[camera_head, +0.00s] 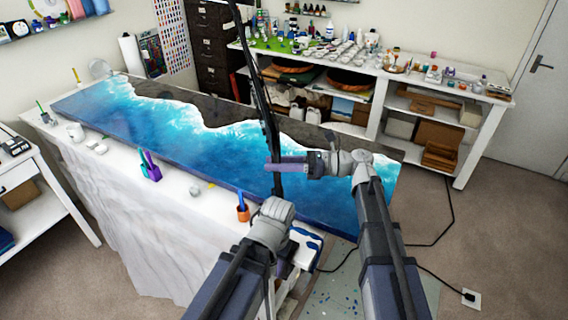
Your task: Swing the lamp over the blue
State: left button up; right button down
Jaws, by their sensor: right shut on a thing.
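The blue (205,148) is the wave-like blue and white resin band on the long panel lying on the white-draped table. The lamp shows as a thin black arm (263,95) that comes down from the top edge and crosses in front of the panel; its head cannot be made out. My right gripper (275,166), with purple fingers, is shut on the black lamp arm, over the blue near the panel's front. My left arm's grey wrist (274,215) is just below the panel's front edge; its fingers cannot be made out.
An orange cup (242,214) and a purple and green holder (150,171) stand along the table's front edge. A white shelf unit (395,75) with bottles and cups stands behind. A black cable (450,215) lies on the carpet at right.

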jog(key=shift+n+g, duration=0.3)
jog(key=shift+s+a+n+g, duration=0.2)
jog(key=shift+a+n+g, duration=0.1)
jog(key=shift+g, duration=0.2)
jog(key=shift+c, duration=2.2)
grip_release()
jog(key=w+d, duration=0.1)
jog(key=d, duration=0.6)
jog(key=shift+d, duration=0.35)
